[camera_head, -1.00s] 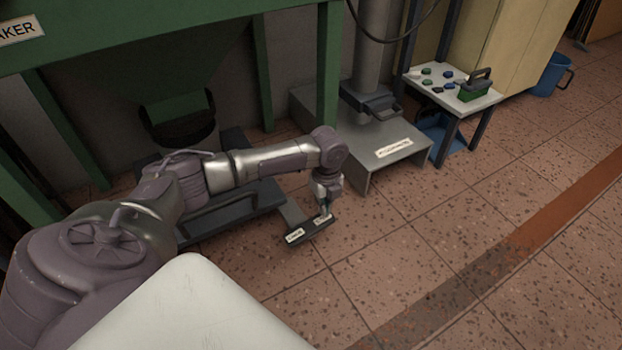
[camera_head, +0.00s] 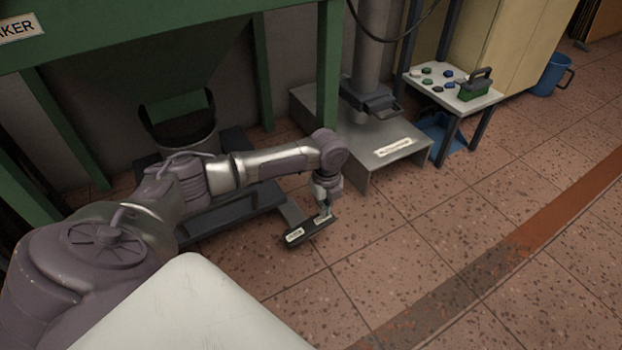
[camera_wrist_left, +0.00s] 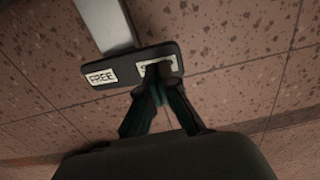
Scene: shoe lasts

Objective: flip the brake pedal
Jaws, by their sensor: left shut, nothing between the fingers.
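The brake pedal is a dark flat bar (camera_head: 308,234) on a grey arm, low over the floor in front of the green machine. It carries two white labels; in the left wrist view the pedal (camera_wrist_left: 121,67) shows "FREE" on its left part, and the other label is partly hidden by my fingers. My left gripper (camera_head: 325,213) is over the right part of the pedal, pointing down. In the left wrist view my left gripper (camera_wrist_left: 155,75) is shut and empty, its tips at the partly hidden label. I cannot tell whether they touch. My right gripper is not in view.
A grey metal stand (camera_head: 375,150) is just behind and right of my gripper. A green machine leg (camera_head: 329,70) stands behind my forearm. The tiled floor at the right is clear.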

